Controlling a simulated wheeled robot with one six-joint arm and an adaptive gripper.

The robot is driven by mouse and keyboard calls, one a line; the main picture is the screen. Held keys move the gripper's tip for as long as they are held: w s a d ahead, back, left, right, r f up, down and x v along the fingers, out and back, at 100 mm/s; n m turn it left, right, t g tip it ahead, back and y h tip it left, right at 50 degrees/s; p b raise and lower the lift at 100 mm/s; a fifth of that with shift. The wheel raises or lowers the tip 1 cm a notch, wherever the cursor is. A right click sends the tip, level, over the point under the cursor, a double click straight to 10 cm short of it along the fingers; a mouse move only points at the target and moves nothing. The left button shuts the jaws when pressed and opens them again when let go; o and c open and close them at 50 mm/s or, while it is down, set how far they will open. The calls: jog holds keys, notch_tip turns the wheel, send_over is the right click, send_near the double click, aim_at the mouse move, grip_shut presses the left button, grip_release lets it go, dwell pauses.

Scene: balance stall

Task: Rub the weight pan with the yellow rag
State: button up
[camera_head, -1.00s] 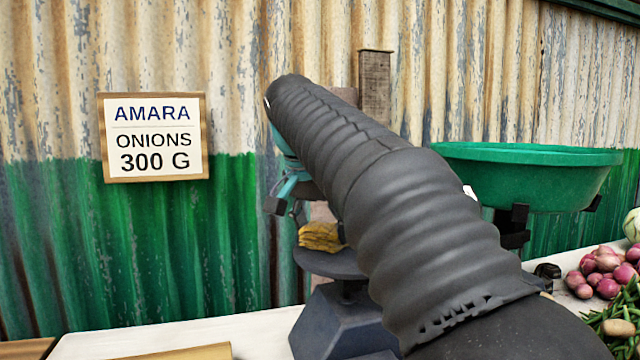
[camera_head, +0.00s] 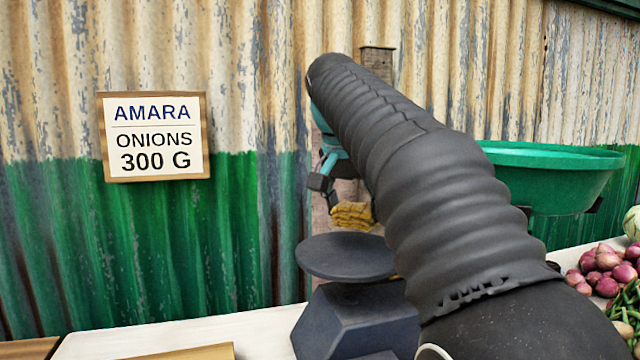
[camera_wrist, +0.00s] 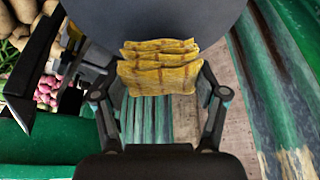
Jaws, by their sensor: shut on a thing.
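The yellow rag (camera_head: 352,215) is a folded, brown-striped cloth. It hangs above the back right of the weight pan in the head view. The weight pan (camera_head: 335,262) is a round dark grey plate on the left side of the blue-grey balance (camera_head: 335,318). My gripper (camera_wrist: 160,88) is shut on the rag, which shows between its fingers in the wrist view (camera_wrist: 158,72). The pan (camera_wrist: 205,18) lies beyond the rag in that view. In the head view my arm hides most of the gripper and the right part of the balance.
A large green pan (camera_head: 550,180) is at the right. Red onions (camera_head: 605,268) and green vegetables (camera_head: 628,312) lie at the right edge. A sign (camera_head: 153,137) hangs on the corrugated wall at left.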

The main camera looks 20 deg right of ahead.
jog(key=shift+r, duration=2.25)
